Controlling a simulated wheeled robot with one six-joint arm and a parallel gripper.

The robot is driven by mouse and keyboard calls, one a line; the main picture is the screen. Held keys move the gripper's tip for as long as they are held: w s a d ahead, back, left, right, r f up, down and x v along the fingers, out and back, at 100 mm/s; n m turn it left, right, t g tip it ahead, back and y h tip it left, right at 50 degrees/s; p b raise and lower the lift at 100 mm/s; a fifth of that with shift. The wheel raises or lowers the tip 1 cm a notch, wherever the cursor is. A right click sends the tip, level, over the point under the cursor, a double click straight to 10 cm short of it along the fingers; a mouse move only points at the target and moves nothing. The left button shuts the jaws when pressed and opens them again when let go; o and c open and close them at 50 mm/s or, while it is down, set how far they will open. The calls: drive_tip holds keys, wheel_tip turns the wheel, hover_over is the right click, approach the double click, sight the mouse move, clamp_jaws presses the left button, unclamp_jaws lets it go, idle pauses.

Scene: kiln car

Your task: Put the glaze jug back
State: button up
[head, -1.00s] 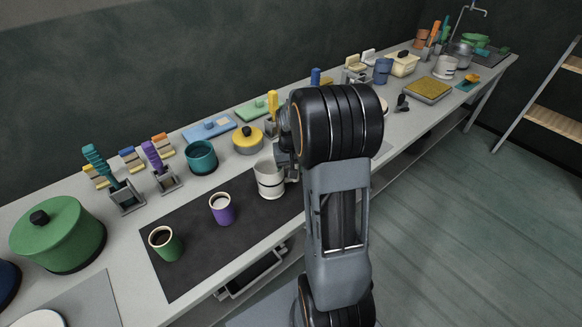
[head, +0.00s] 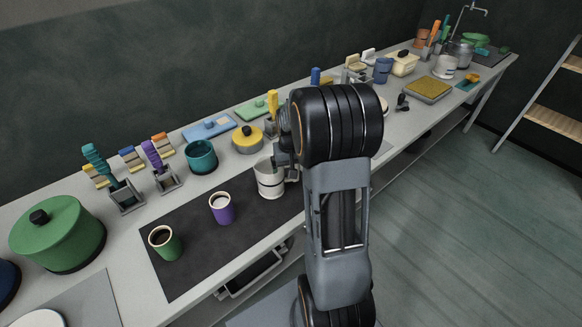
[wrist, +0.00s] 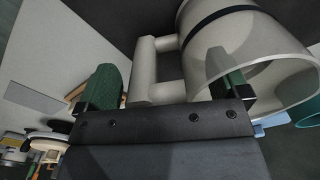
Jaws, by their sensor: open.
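The glaze jug (head: 270,181) is off-white with a dark band. It stands upright on the right part of the dark mat (head: 190,262), beside my arm. In the wrist view the jug (wrist: 245,45) fills the upper right, its open mouth to the right and its squared handle (wrist: 146,68) towards me. My gripper (wrist: 166,82) is open, with one green-padded finger on each side of the handle. The right finger overlaps the jug's body in the picture; I cannot tell whether it touches.
A purple cup (head: 222,208) and a green cup (head: 166,244) stand on the mat to the left. Behind are a teal pot (head: 201,157) and a yellow lidded pot (head: 247,140). A green lidded pot (head: 58,235) stands far left. Another pale jug (head: 445,68) is far along the counter.

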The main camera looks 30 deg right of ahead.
drive_tip(key=shift+r, duration=0.2)
drive_tip(key=shift+r+p, duration=3.1)
drive_tip(key=shift+r, duration=0.75)
wheel_tip(320, 180, up, 14)
drive_tip(key=shift+f, duration=0.15)
drive_tip(key=s+a+f+n+t, duration=0.2)
drive_tip(key=s+a, duration=0.5)
drive_tip(key=s+a+f+n+t, duration=0.1)
drive_tip(key=s+a+t, duration=0.1)
drive_tip(key=s+a, duration=0.5)
drive_tip(key=shift+a+f+n, duration=0.4)
drive_tip(key=shift+a, duration=0.3)
